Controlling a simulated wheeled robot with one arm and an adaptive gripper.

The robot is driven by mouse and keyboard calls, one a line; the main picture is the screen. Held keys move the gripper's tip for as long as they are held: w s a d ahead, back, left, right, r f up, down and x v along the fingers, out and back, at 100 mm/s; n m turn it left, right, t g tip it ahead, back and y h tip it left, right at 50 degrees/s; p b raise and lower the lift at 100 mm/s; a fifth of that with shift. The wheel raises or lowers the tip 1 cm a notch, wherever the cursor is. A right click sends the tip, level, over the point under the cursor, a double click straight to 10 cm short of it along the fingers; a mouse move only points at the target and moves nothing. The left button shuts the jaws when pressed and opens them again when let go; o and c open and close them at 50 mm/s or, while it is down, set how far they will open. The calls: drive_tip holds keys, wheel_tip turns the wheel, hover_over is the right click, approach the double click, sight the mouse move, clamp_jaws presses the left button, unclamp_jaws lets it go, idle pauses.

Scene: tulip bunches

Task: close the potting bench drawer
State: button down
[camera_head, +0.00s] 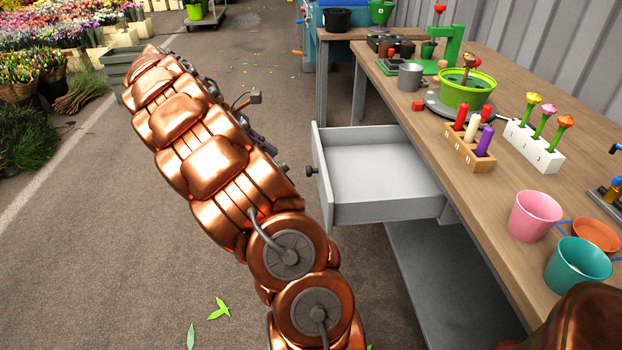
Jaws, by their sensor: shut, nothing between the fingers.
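The potting bench drawer (375,208) is pulled out from the left side of the wooden bench (440,185). It is a pale grey, open-topped box, and it looks empty. Its dark round knob (311,170) is on the front panel, facing left. My copper arm reaches up the left of the drawer and hides most of my gripper (281,168). Only dark parts show past the arm's right edge. The gripper is shut and empty, its tip just left of the knob with a small gap apparent.
The bench top holds a pink pot (535,215), a teal pot (577,266), a lime-green pot (466,90), a wooden holder with coloured pegs (470,150) and a white flower block (533,146). A grey lower shelf (440,290) lies below. Open pavement extends left, with flower displays beyond.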

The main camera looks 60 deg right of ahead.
sight(322, 176)
drive_tip(key=b+x, duration=0.1)
drive_tip(key=x, duration=0.3)
drive_tip(key=r+b+x, duration=0.1)
drive_tip(key=x, duration=0.3)
drive_tip(key=s+d+x, duration=0.1)
drive_tip(key=x, duration=0.3)
drive_tip(key=shift+s+d+b, duration=0.1)
drive_tip(key=shift+d+b, duration=0.05)
drive_tip(key=shift+b, duration=0.25)
drive_tip(key=shift+s+d, duration=0.3)
drive_tip(key=shift+s, duration=0.1)
